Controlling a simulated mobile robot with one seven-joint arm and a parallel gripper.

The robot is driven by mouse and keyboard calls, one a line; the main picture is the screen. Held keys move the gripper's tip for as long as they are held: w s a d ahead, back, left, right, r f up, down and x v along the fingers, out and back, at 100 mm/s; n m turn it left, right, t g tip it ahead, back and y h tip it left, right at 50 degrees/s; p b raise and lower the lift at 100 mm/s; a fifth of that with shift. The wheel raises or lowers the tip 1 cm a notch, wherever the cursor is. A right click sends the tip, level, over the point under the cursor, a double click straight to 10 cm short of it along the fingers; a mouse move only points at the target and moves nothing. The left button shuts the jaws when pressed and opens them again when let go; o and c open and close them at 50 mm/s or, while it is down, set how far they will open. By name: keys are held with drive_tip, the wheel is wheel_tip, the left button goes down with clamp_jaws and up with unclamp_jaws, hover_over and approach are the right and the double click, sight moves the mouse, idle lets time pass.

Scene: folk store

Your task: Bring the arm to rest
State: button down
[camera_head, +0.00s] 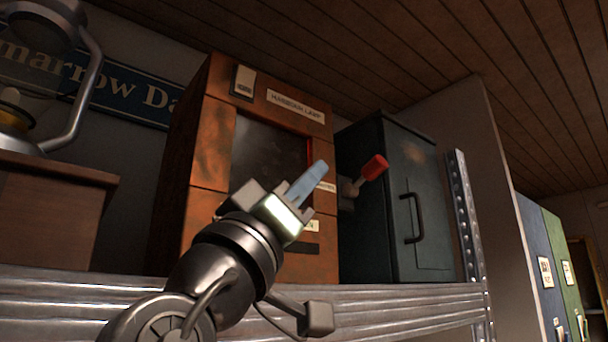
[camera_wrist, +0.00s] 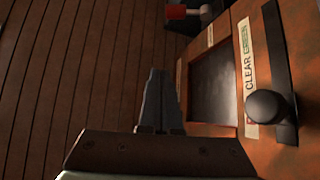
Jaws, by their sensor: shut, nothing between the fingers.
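My gripper (camera_head: 316,170) is raised in front of the orange-brown cabinet in the head view, with its blue-grey fingers together and pointing up and to the right. Nothing shows between the fingers. In the wrist view the gripper (camera_wrist: 158,75) is also shut, beside the cabinet's dark screen. My arm comes up from the bottom of the head view, in front of the metal shelf edge.
The orange-brown cabinet (camera_head: 190,170) stands on a metal shelf (camera_head: 400,303). A dark cabinet (camera_head: 425,170) with a handle stands to its right. A red-tipped lever (camera_head: 375,167) sticks out between them. A black knob (camera_wrist: 268,107) shows beside a "CLEAR GREEN" label.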

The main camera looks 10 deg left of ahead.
drive_tip(key=shift+w, duration=0.1)
idle(0.3)
drive_tip(key=shift+d+f, duration=0.1)
drive_tip(key=shift+f, duration=0.05)
drive_tip(key=s+d+f+t+y, duration=0.1)
drive_tip(key=d+f+y, duration=0.15)
drive_tip(key=f, duration=0.25)
drive_tip(key=s+d+f+y, duration=0.1)
drive_tip(key=d+f+y, duration=0.1)
drive_tip(key=f+y, duration=0.15)
drive_tip(key=s+d+f+t+y, duration=0.1)
drive_tip(key=s+d+f+y, duration=0.3)
drive_tip(key=s+f, duration=0.3)
drive_tip(key=s, duration=0.2)
drive_tip(key=shift+s+t, duration=0.3)
drive_tip(key=shift+t, duration=0.1)
